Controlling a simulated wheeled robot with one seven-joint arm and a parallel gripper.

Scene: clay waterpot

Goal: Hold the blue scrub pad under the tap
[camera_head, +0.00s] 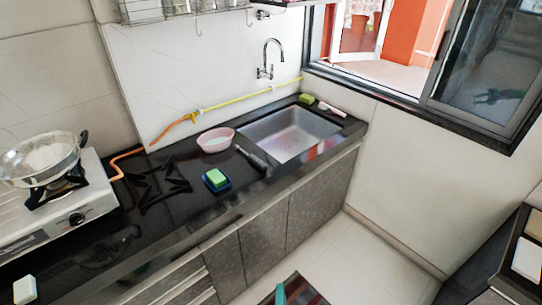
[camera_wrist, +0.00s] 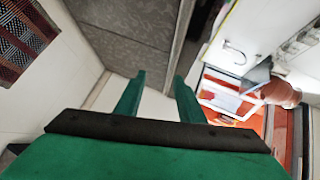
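A blue piece (camera_head: 224,188) lies on the black counter left of the sink, with a green block (camera_head: 215,177) on top. I cannot tell whether the blue piece is a pad or a dish. The tap (camera_head: 268,62) is a curved chrome spout on the wall above the back of the sink (camera_head: 268,140). No water is visible. My gripper (camera_wrist: 158,85) is green; in the wrist view its two fingers are apart with nothing between them. A green part of it (camera_head: 281,293) shows low in the head view, over the floor and away from the counter.
A pink bowl (camera_head: 215,140) and a dark long item (camera_head: 251,158) lie near the sink's left edge. A green sponge (camera_head: 306,98) and a pale brush-like item (camera_head: 332,109) lie behind the sink. A stove with a metal pan (camera_head: 40,160) stands left.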

